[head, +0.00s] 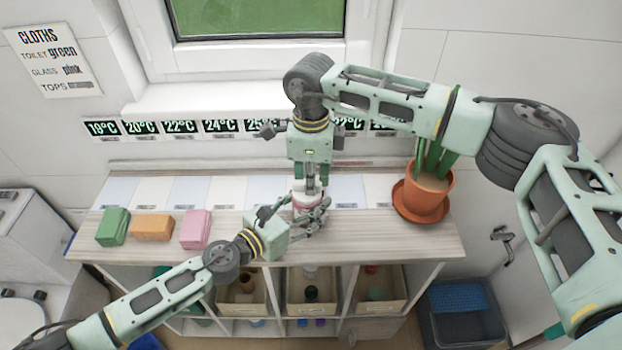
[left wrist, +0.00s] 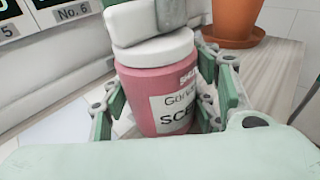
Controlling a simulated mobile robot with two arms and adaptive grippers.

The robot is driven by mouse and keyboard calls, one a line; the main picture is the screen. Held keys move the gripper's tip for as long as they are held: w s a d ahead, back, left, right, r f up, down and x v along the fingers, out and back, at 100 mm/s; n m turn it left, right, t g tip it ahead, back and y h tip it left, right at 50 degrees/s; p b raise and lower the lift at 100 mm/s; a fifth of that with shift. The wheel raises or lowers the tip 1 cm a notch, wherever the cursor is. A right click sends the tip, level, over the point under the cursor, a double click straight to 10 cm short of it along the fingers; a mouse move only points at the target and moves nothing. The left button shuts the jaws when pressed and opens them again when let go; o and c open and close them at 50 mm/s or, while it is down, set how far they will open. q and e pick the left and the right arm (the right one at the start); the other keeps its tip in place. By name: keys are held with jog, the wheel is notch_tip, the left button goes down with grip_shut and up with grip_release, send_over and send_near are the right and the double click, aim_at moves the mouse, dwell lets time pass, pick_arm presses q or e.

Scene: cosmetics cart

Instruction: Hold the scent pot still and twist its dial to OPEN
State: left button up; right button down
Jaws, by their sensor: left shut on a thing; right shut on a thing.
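The scent pot (left wrist: 158,95) is pink with a white label and stands upright; in the head view it is mostly hidden between my grippers. Its white dial (left wrist: 155,50) has a raised bar on top. Lettering that looks like "SHUT" is on the pot's upper right rim, just below the dial. My left gripper (head: 312,214) is shut around the pot's body, with fingers on both sides in the left wrist view (left wrist: 163,108). My right gripper (head: 309,188) comes from above and is shut on the dial; a grey fingertip touches the bar in the left wrist view.
The pot is on a wooden cart top (head: 380,240). A potted plant (head: 422,195) in terracotta stands to the right. Green (head: 113,227), orange (head: 152,227) and pink (head: 195,230) cloths lie to the left. Temperature signs line the wall behind. Bins fill the shelves below.

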jog(key=shift+w, duration=0.1)
jog(key=c, duration=1.7)
grip_release()
jog(key=shift+r, duration=0.15)
notch_tip(320, 180, up, 12)
jog(key=shift+f, duration=0.1)
pick_arm(q)
jog(key=o, duration=1.6)
jog(key=shift+c, duration=0.2)
